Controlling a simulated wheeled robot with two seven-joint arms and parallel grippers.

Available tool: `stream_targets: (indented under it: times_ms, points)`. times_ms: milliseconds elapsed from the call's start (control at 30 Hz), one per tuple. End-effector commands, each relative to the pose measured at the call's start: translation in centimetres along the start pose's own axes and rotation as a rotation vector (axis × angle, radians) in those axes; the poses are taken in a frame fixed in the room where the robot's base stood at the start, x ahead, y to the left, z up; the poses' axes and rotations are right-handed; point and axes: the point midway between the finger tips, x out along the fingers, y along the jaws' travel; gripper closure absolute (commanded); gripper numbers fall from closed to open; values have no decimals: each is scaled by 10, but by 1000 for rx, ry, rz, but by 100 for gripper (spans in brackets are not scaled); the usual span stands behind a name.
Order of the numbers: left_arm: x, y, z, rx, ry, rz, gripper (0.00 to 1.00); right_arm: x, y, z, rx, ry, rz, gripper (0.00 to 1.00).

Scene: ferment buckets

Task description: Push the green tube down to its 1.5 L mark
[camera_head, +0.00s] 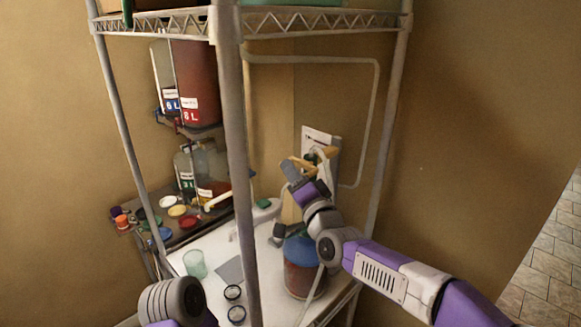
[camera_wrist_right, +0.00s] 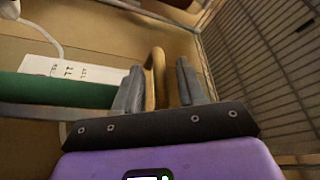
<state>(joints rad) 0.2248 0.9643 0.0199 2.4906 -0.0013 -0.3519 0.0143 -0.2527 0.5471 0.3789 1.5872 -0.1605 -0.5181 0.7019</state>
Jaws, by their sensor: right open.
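A green tube (camera_wrist_right: 62,91) crosses the left of the right wrist view, beside a white label (camera_wrist_right: 70,70) with small black marks. I cannot read which mark is 1.5 L. My right gripper (camera_wrist_right: 157,88) is open, with a tan curved bar (camera_wrist_right: 158,72) showing between its fingers; I cannot tell whether they touch it. In the head view my right gripper (camera_head: 291,169) is raised in front of a white panel (camera_head: 330,150) at the back of the rack. The green tube is too small and covered to make out there. My left gripper is out of view.
A blue-lidded bucket (camera_head: 303,270) stands on the white table below my right arm. A clear cup (camera_head: 194,263) and black rings (camera_head: 234,303) lie to its left. Rack posts (camera_head: 236,180) stand near the arm.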

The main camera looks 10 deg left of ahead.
Motion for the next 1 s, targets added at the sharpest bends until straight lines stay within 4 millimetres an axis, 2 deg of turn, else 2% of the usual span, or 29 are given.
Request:
stream_targets:
  times_ms: [200, 467, 567, 733, 1000]
  points:
    - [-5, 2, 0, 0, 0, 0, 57, 15, 0, 0, -1, -1, 0, 60]
    - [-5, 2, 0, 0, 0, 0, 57, 16, 1, 0, -1, 0, 1, 60]
    - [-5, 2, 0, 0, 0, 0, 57, 16, 1, 0, -1, 0, 1, 72]
    - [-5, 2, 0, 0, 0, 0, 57, 16, 1, 0, -2, 0, 1, 98]
    - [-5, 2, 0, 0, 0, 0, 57, 16, 0, 0, -2, 0, 1, 100]
